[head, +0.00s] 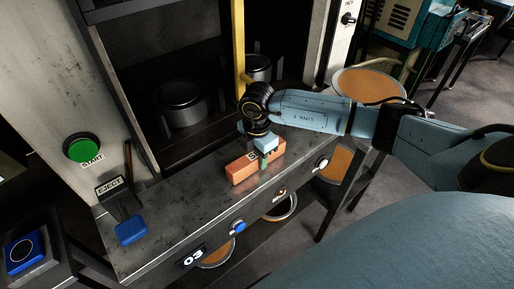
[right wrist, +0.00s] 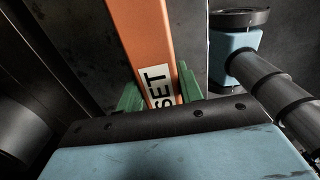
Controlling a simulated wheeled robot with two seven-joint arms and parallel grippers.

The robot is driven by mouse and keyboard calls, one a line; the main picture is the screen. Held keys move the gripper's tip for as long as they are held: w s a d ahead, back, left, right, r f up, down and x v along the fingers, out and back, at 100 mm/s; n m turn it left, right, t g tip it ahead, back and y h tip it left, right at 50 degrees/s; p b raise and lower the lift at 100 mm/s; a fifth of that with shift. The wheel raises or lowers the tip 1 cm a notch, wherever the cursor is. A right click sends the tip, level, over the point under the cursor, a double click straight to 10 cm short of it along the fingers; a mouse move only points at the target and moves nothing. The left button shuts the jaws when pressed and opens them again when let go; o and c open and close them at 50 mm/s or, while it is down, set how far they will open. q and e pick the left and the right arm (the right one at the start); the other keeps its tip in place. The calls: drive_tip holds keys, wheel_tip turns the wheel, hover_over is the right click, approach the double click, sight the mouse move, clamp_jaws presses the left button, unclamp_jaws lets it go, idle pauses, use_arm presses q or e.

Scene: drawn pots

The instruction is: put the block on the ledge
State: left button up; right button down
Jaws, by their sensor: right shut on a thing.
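The block (head: 243,171) is a long orange bar with a white label on top. It lies along the grey metal ledge (head: 192,200) in the head view, or just above it; I cannot tell whether it touches. My right gripper (head: 264,158) is over the block's right part and shut on it. In the right wrist view, the orange block (right wrist: 143,42) runs away from me between the green fingertips (right wrist: 157,92), with the letters "SET" on its label. The fingers hide part of the block. My left gripper is not in view.
A green START button (head: 83,148) and an EJECT lever (head: 118,196) with a blue end are at the left. Dark pots (head: 180,103) stand in the recess behind the ledge. A yellow upright bar (head: 239,45) rises behind my gripper. The ledge left of the block is clear.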

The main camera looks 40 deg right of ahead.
drive_tip(key=shift+w+f, duration=0.1)
drive_tip(key=c, duration=1.4)
unclamp_jaws()
drive_tip(key=shift+f, duration=0.2)
drive_tip(key=o, duration=0.5)
drive_tip(key=shift+r, duration=0.1)
wheel_tip(320, 180, up, 12)
drive_tip(key=shift+r, duration=0.15)
